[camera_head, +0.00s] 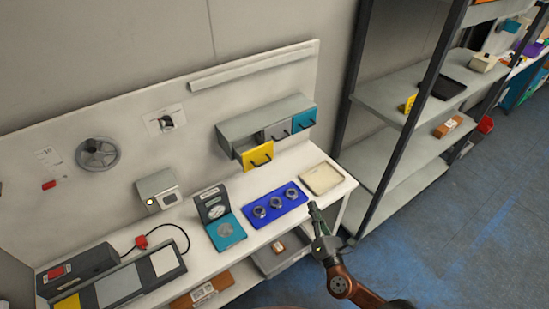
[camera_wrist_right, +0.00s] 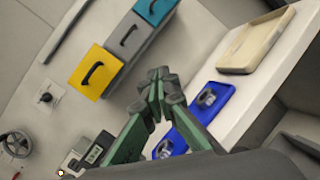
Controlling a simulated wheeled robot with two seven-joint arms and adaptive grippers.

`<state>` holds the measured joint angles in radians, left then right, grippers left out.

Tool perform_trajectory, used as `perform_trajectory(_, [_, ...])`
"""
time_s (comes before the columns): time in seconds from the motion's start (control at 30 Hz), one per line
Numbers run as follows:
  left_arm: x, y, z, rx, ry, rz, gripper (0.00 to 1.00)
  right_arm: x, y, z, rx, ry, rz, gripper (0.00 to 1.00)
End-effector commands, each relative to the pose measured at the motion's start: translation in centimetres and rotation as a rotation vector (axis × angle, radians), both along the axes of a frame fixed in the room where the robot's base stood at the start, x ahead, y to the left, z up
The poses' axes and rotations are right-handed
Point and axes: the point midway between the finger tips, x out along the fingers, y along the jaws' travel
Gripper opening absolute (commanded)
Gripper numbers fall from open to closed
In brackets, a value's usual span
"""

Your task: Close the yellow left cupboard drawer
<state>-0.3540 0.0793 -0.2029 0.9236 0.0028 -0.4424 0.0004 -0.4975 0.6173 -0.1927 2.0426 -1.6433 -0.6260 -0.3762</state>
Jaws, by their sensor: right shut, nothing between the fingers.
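The yellow left drawer (camera_head: 257,155) of the grey wall cupboard (camera_head: 262,118) sticks out toward the bench, pulled out past the grey and teal drawers beside it. Its front has a dark bar handle. It also shows in the right wrist view (camera_wrist_right: 96,72), up and left of the fingers. My right gripper (camera_head: 313,207) is shut and empty, at the bench's front edge, below and right of the drawer and apart from it. In the right wrist view its green fingers (camera_wrist_right: 158,76) meet at the tips. My left gripper is not in view.
The teal drawer (camera_head: 304,117) and grey drawer (camera_head: 279,131) look shut. On the bench are a blue tray with round metal parts (camera_head: 276,217), a beige tray (camera_head: 322,178) and a teal scale (camera_head: 226,232). A dark-framed shelf (camera_head: 400,110) stands to the right.

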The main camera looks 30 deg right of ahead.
Motion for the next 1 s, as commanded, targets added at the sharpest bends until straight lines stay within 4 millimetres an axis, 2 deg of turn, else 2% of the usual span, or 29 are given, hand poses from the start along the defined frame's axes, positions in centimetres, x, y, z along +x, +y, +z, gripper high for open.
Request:
perform_trajectory(0.03, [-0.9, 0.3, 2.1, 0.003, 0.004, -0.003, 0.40, 0.2, 1.3, 3.5, -0.103, -0.002, 0.045, 0.00])
perform_trajectory(0.1, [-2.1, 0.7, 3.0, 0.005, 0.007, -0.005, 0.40, 0.4, 3.1, 5.6, -0.244, 0.000, 0.103, 0.00])
perform_trajectory(0.23, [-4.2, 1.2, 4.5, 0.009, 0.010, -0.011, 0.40, 0.4, 5.8, 7.9, -0.459, 0.009, 0.185, 0.00])
perform_trajectory(0.4, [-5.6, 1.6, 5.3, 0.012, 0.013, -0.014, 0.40, 0.3, 7.4, 8.6, -0.614, 0.017, 0.239, 0.00])
perform_trajectory(0.57, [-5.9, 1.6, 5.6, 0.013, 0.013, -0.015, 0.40, 1.0, 7.8, 8.7, -0.645, 0.016, 0.248, 0.00])
perform_trajectory(0.77, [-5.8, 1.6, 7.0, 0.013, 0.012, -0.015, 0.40, 4.1, 8.1, 9.5, -0.639, 0.014, 0.246, 0.00])
perform_trajectory(1.0, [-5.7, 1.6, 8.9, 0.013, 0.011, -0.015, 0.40, 9.0, 8.6, 10.4, -0.640, 0.015, 0.245, 0.00])
